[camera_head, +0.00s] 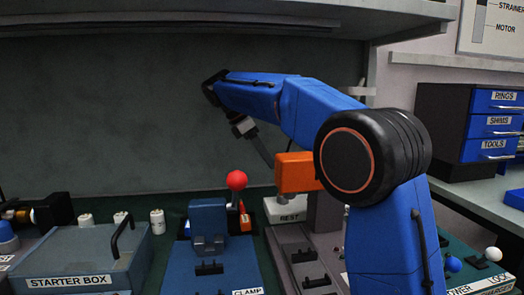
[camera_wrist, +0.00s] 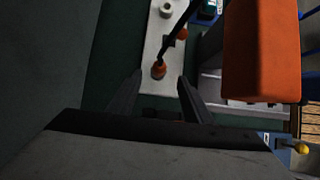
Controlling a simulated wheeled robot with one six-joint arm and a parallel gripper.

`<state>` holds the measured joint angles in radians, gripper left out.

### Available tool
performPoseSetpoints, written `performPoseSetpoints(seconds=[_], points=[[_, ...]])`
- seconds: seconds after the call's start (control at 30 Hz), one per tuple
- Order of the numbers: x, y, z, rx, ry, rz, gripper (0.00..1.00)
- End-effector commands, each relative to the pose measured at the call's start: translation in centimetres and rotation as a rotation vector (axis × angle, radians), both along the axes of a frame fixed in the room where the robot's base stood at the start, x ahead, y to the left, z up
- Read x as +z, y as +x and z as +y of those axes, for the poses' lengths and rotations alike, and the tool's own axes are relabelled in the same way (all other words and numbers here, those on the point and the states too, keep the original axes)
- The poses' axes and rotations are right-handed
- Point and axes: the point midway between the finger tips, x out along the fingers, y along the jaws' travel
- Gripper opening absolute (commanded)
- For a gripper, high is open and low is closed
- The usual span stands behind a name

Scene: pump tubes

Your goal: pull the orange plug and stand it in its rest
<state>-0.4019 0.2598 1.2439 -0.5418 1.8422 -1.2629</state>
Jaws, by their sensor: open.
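My gripper (camera_head: 266,157) is open and tilted downward, left of a large orange block (camera_head: 296,172) in the head view. In the wrist view its two dark fingers (camera_wrist: 159,80) are spread. Between and beyond their tips shows a small orange piece with a dark rod or cable, which looks like the plug (camera_wrist: 158,70), over a pale strip (camera_wrist: 152,42). Its distance from the fingers is hard to tell. The white base labelled REST (camera_head: 288,208) stands below the orange block, partly hidden. I cannot tell whether the plug sits in it.
The large orange block also fills the right of the wrist view (camera_wrist: 262,50), close to my gripper. A red ball knob (camera_head: 236,180) stands on the blue clamp unit (camera_head: 228,268). The starter box (camera_head: 75,262) is at the left. A shelf (camera_head: 200,12) overhangs the back.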

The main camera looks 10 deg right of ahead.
Motion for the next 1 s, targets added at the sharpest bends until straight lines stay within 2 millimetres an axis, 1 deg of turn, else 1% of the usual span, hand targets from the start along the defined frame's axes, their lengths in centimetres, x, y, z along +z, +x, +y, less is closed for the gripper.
performPoseSetpoints(seconds=[0.03,0.1,0.3,1.0], points=[[0.6,0.1,0.5,0.002,0.001,-0.003,0.45],[1.3,0.1,0.9,0.001,0.0,-0.002,0.45],[2.3,0.0,1.5,0.001,0.0,-0.001,0.45],[2.4,0.0,1.5,0.0,0.0,-0.001,0.45]])
